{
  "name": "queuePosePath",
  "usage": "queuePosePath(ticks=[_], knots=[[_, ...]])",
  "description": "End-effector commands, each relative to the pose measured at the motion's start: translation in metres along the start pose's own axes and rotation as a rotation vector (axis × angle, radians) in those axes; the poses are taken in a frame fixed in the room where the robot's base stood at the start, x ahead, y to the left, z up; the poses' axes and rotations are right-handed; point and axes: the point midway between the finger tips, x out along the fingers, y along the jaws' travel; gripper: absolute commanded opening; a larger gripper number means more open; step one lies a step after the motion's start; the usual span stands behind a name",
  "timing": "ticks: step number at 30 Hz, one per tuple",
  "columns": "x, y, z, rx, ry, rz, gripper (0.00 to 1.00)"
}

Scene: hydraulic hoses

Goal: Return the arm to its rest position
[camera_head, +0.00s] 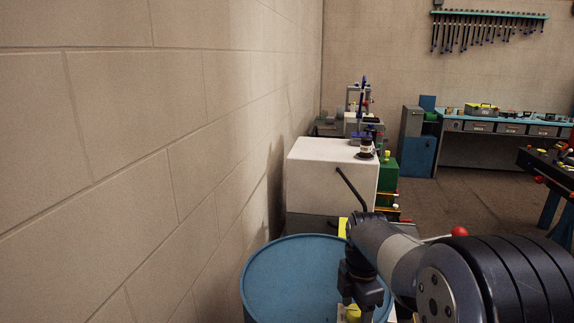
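My arm reaches in from the lower right of the head view, its dark wrist bent downward. My gripper (361,297) hangs at the bottom of the picture, in front of the right part of the blue drum (290,275). A small yellow and pale piece (351,314) shows at the bottom edge by the gripper. I cannot tell whether it is held or lies behind. The fingertips are not clearly visible.
A block wall (150,130) runs close along the left. A white cabinet (330,165) stands beyond the drum, with a green box (388,180) at its right. A blue workbench (500,127) stands at the back. Open floor (455,200) lies right of centre. A dark table (548,168) is at the right edge.

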Motion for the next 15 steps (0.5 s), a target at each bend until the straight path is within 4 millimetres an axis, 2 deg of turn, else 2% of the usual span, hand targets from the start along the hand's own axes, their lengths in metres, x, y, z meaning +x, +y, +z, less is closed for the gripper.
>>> queuePosePath(ticks=[15], knots=[[0.0009, 0.0013, 0.0002, 0.429, 0.0, 0.001, 0.61]])
